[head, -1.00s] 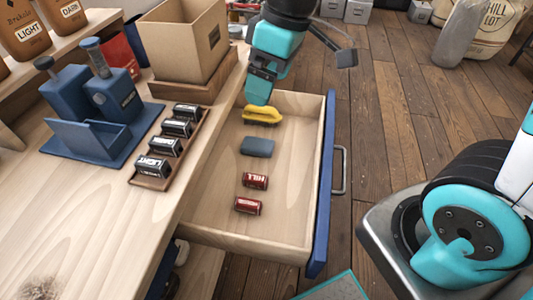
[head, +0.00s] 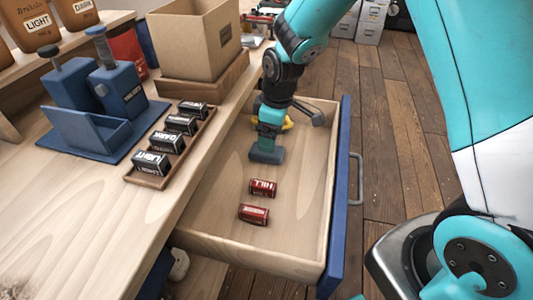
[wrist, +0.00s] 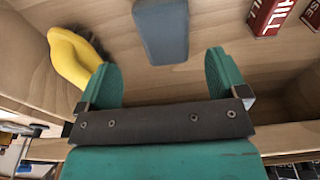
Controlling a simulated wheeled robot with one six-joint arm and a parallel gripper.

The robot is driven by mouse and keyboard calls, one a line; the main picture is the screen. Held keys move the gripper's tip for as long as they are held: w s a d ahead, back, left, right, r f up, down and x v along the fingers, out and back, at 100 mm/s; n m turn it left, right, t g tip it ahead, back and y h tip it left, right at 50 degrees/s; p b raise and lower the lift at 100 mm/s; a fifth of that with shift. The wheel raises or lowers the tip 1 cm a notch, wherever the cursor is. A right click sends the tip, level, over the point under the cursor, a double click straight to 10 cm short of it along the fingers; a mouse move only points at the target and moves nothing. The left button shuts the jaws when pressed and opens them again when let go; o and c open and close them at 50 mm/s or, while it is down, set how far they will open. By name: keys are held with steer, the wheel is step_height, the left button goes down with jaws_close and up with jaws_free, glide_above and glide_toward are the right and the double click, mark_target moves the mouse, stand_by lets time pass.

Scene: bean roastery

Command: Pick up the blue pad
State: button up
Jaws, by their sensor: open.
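The blue pad (wrist: 162,30) is a grey-blue block lying on the floor of the open drawer. In the head view the pad (head: 266,156) shows just below my gripper (head: 266,140), which hides part of it. In the wrist view my gripper (wrist: 160,80) is open, its two teal fingers apart with nothing between them. The pad lies beyond the fingertips, roughly in line with the gap.
A yellow-handled brush (wrist: 75,58) lies beside the left finger in the wrist view. A rack of labelled blocks (head: 145,180) stands on the counter.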

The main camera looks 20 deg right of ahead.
steer(key=shift+a+f, duration=0.2)
steer(key=shift+f, duration=0.7)
steer(key=shift+a+f, duration=0.2)
steer(key=shift+f, duration=0.7)
steer(key=shift+a+f, duration=0.2)
steer(key=shift+f, duration=0.7)
steer(key=c, duration=1.1)
steer(key=shift+r, duration=0.1)
step_height(320, 180, up, 20)
steer(key=shift+f+p, duration=0.1)
steer(key=shift+p, duration=0.8)
